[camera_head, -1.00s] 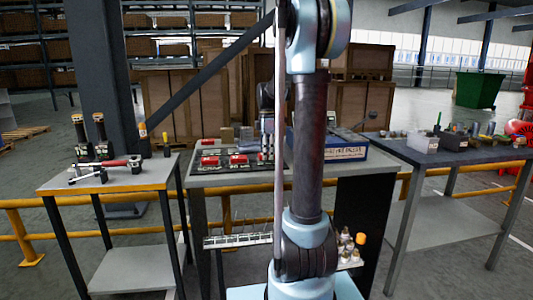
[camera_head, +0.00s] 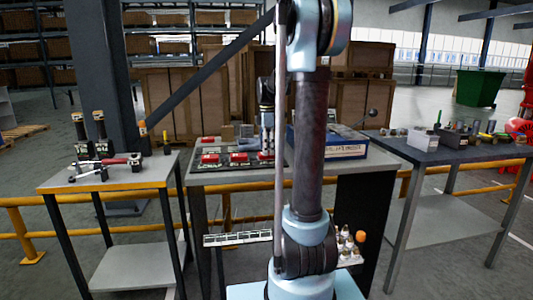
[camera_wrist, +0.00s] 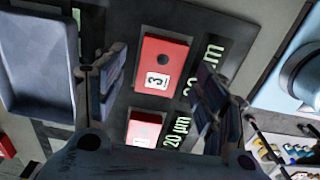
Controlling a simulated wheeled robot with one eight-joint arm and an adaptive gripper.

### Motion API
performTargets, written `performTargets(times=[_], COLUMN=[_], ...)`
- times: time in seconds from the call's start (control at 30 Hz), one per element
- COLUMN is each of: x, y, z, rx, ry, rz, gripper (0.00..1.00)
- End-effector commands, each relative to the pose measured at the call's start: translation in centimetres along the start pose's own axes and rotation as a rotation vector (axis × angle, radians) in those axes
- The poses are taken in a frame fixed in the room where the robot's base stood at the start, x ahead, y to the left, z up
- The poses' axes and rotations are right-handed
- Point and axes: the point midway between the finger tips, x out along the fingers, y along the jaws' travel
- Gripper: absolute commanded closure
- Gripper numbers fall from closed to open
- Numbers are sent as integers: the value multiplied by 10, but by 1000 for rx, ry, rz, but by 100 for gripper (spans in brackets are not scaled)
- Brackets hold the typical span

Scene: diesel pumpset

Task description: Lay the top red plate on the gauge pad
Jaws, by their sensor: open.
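In the wrist view a red plate marked 3 (camera_wrist: 158,82) lies flat on a dark board, between my fingers in the picture. A second red plate (camera_wrist: 145,127) lies nearer my palm, beside a "20 µm" label (camera_wrist: 177,131). My gripper (camera_wrist: 160,75) is open, fingers spread either side, holding nothing. In the head view red plates (camera_head: 210,158) sit in a row on the dark board (camera_head: 225,167), and my gripper (camera_head: 267,148) is over the right end of it. I cannot tell which plate is the top one or which marked area is the gauge pad.
A blue-edged box (camera_head: 335,149) stands right of the board on the middle table. A grey tray (camera_wrist: 38,60) is left of my fingers in the wrist view. Side tables hold tools (camera_head: 105,165) at left and small containers (camera_head: 422,141) at right.

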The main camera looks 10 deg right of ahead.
Motion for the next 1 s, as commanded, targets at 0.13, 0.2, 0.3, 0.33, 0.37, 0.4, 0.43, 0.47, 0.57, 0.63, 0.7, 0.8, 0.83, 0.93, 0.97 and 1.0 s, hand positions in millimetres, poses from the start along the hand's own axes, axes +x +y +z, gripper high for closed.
performTargets(times=[0.13, 0.2, 0.3, 0.33, 0.37, 0.4, 0.43, 0.47, 0.57, 0.63, 0.7, 0.8, 0.83, 0.93, 0.97, 1.0], x=[-27, -40, -58, -63, -68, -74, -78, -82, -91, -96, -99, -100, -100, -100, -100, -100], y=[0, 0, 0, 1, 1, 0, 1, 1, 1, 1, 1, 1, 1, 1, 1, 1], z=[0, 0, 0, 0, 0, 0, 0, 0, 0, 0, 0, 0, 0, 0, 0, 0], rx=[0, 0, 0, 0, 0, 0, 0, 0, 0, 0, 0, 0, 0, 0, 0, 0], ry=[0, 0, 0, 0, 0, 0, 0, 0, 0, 0, 0, 0, 0, 0, 0, 0], rz=[0, 0, -1, -1, -1, -1, -1, -1, -1, -1, -1, -1, -1, -1, -1, -1], gripper=[35, 35, 35, 35, 35, 35, 35, 35, 35, 35, 35, 35, 35, 35, 35, 35])
